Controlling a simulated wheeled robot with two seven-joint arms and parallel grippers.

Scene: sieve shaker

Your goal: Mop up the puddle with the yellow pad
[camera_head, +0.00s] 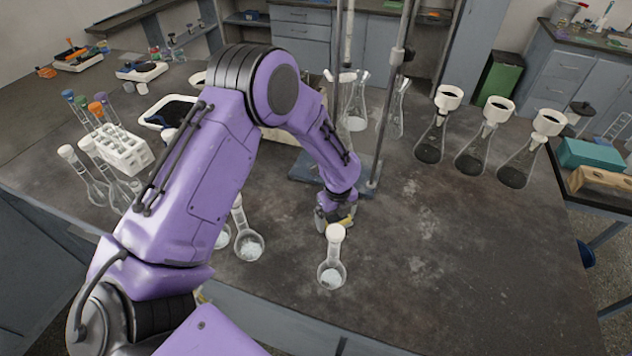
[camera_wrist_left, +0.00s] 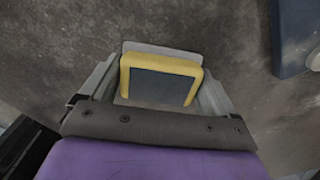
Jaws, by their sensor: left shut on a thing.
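My left gripper (camera_head: 336,213) reaches down to the dark bench top (camera_head: 470,285), just behind a small flask. It is shut on the yellow pad (camera_head: 347,220), of which only a small edge shows in the head view. In the left wrist view the yellow pad (camera_wrist_left: 160,61) sits between the two grey fingers, with a yellow rim around a dark centre. A pale grey flat shape shows behind the pad's edge; I cannot tell what it is. I cannot make out a clear puddle; pale patches mark the bench to the right. My right gripper is not in view.
A flask with white powder (camera_head: 331,272) stands right in front of the gripper, another (camera_head: 249,243) to its left. A stand with a blue-grey base (camera_head: 304,169) is behind. Several flasks with funnels (camera_head: 431,145) stand at back right. The front right bench is clear.

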